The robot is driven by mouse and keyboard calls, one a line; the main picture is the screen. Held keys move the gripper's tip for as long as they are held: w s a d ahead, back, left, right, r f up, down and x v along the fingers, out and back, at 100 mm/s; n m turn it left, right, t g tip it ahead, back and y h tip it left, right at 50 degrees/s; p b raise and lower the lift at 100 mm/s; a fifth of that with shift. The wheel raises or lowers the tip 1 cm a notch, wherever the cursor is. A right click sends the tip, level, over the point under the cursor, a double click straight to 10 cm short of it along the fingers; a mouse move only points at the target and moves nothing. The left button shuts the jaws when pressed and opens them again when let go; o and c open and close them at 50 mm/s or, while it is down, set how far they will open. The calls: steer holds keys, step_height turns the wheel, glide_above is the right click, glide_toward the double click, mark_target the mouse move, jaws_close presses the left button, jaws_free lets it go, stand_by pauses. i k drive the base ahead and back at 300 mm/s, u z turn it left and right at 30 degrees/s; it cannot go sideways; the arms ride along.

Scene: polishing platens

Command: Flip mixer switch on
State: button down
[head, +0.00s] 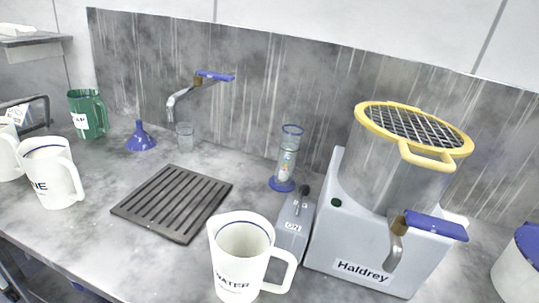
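The grey mixer body (335,225), marked "Haldrey", stands at the right of the counter. It carries a clear-walled or shiny bowl (385,165) under a yellow-rimmed mesh lid (415,127). Beside its left side is a low grey switch box (293,226) with a small label, apparently "ON". A dark knobbed lever (303,192) rises from the box's far part; I cannot tell which position it is set to. The white WATER jug (236,270) stands just in front and left of the box, hiding part of it. My gripper is not in view.
A tap with a blue handle (436,227) sticks out from the mixer's front. A blue-based cylinder (283,184) stands behind the switch box. A dark slatted grate (172,203) lies left. A wall tap (200,83), funnel (140,137) and green jug (88,114) are farther back.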

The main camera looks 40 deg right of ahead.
mark_target(304, 190)
steer(key=z, duration=0.45)
steer(key=i, duration=1)
steer(key=z, duration=0.75)
